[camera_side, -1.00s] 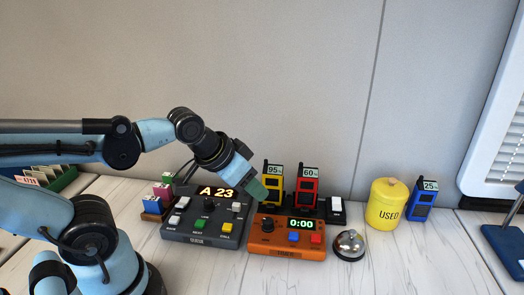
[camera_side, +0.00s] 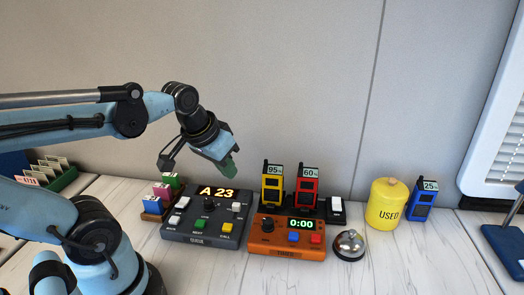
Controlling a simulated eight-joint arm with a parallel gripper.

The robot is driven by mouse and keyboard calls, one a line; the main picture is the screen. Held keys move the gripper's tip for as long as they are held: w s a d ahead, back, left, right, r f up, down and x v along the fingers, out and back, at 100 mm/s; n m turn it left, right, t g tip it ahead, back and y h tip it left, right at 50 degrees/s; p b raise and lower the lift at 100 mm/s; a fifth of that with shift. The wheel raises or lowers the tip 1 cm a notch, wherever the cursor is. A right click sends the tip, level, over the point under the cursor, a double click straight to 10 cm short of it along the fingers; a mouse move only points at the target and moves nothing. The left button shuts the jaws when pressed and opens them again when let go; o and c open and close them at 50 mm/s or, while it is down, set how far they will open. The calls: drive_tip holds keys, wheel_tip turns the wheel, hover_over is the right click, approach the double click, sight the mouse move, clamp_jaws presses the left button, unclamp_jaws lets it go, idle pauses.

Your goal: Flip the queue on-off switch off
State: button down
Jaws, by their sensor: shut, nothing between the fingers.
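The dark grey queue box (camera_side: 219,238) lies on the counter at centre left. Its display (camera_side: 217,192) is lit and reads "A 23". Its top carries a black knob (camera_side: 209,205), a green button (camera_side: 200,224), a yellow button (camera_side: 227,228) and small white controls at the left (camera_side: 183,202) and right (camera_side: 237,207) sides. I cannot tell from this view which control is the on-off switch or its position. My gripper (camera_side: 231,169) is shut and empty, in the air above the back right of the box, touching nothing.
An orange timer box (camera_side: 267,250) reading "0:00" stands just right. Right of it are a bell (camera_side: 348,246), a yellow "USED" canister (camera_side: 386,205) and a blue handset (camera_side: 423,206). Yellow (camera_side: 272,186) and red (camera_side: 308,187) handsets stand behind. The counter's front right is free.

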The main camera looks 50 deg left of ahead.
drive_tip(key=s+a+r+n+g, duration=0.4)
drive_tip(key=s+a+n, duration=0.2)
drive_tip(key=s+a, duration=0.2)
drive_tip(key=shift+s+a, duration=0.2)
drive_tip(key=shift+a, duration=0.8)
hover_over(182, 203)
wheel_tip(182, 203, down, 12)
drive_tip(key=shift+w+d+r, duration=0.1)
drive_tip(key=shift+r, duration=0.15)
drive_tip(key=shift+s+d+f, duration=0.15)
drive_tip(key=shift+f, duration=0.35)
drive_tip(key=shift+s+d+f, duration=0.1)
drive_tip(key=shift+s+f, duration=0.05)
drive_tip(key=shift+f, duration=0.35)
